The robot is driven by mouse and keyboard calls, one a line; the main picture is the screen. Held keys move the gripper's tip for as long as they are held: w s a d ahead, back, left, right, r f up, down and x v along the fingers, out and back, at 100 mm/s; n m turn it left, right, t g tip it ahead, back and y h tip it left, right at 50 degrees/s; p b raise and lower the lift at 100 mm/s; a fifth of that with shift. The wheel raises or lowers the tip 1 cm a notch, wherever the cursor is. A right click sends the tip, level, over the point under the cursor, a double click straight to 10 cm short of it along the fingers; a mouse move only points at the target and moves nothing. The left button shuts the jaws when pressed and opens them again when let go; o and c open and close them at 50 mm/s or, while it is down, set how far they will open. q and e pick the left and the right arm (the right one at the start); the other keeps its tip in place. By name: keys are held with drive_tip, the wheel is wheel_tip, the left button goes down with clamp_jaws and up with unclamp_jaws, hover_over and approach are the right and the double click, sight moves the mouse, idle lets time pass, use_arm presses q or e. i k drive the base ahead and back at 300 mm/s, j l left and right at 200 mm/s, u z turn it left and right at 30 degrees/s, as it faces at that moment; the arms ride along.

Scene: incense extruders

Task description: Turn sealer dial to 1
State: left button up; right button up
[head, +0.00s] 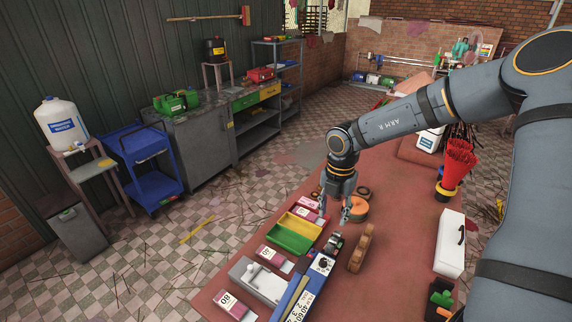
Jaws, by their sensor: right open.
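The sealer (298,296) is a long blue and white device with printed numbers, at the near edge of the red-brown table. My left gripper is not in view.
A yellow and green tray (293,233) lies left of the gripper. An orange disc (357,211), a wooden block (361,248) and a small dark-and-green object (334,244) are close by. A white case (451,245) stands right. The table's middle (400,220) is clear.

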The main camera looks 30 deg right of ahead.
sight(323, 263)
drive_tip(key=k, duration=1.5)
